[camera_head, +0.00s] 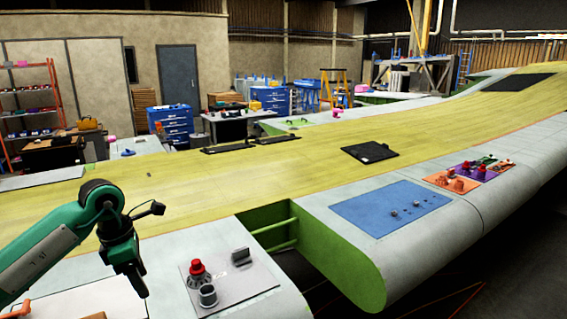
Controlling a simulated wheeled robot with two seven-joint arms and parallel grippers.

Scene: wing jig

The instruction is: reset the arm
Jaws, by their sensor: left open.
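My left arm comes in from the lower left, green with dark joints. Its black gripper (138,284) points down over the near wing surface, left of a grey mat (235,302). The jaws are open and I see nothing between them. The gripper is small and dark, so its fingers show poorly. My right gripper is not in view.
The grey mat bears a red-topped part (197,269), a dark cup-like part (208,296) and a grey block (241,256). A green-walled gap (290,238) opens in the wing. Beyond lies a blue mat (375,222) with small parts. The yellow wing skin (250,180) is mostly clear.

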